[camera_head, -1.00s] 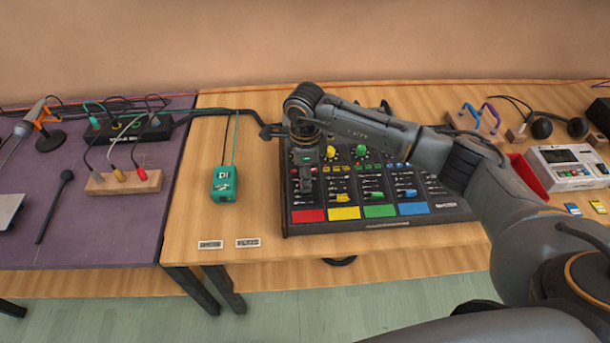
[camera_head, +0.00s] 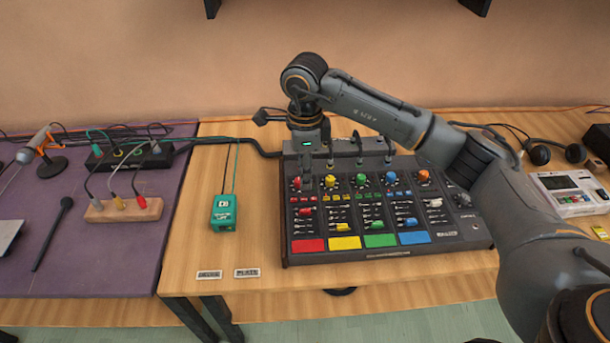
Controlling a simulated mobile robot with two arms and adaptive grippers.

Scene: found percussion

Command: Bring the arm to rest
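My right arm reaches in from the right. Its gripper (camera_head: 306,178) points down above the left, red-marked part of the black mixer (camera_head: 480,240). Its fingers are small and dark against the panel, so I cannot tell whether they are open or shut, or whether they touch the mixer. No held object shows. The mixer has coloured knobs, including a yellow knob (camera_head: 330,181) and a green knob (camera_head: 361,180), and coloured faders below them. Its front pads are red, yellow, green and blue. My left gripper is out of view.
A teal DI box (camera_head: 223,214) stands left of the mixer. A purple table (camera_head: 95,250) holds a microphone (camera_head: 43,145), a wooden jack block (camera_head: 125,210) and cables. Headphones (camera_head: 540,154) and a white device (camera_head: 572,196) lie right.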

